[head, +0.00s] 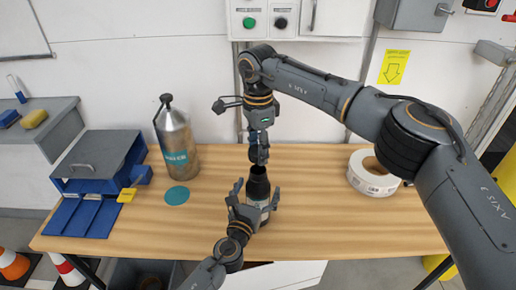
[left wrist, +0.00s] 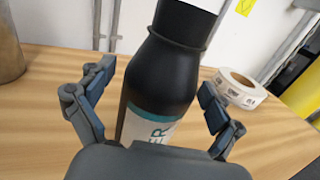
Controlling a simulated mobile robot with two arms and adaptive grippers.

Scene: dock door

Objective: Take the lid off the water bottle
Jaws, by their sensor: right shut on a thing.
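The water bottle (head: 257,188) stands upright on the wooden table, dark on top with a white label. In the left wrist view the bottle (left wrist: 160,75) fills the middle, with a thin dark ring around its neck. My left gripper (head: 253,192) is open, with one finger on each side of the bottle; in the left wrist view its fingers (left wrist: 155,98) stand apart from the bottle. My right gripper (head: 259,158) points down right above the bottle, shut on a small dark thing, apparently the lid. The fingers hide most of it, so I cannot tell whether it still touches the bottle.
A metal flask (head: 178,145) and a teal disc (head: 177,195) are left of the bottle. A grey and blue box (head: 98,155) and a blue tray (head: 82,217) are at the far left. A label roll (head: 373,177) lies at right. The table's front right is clear.

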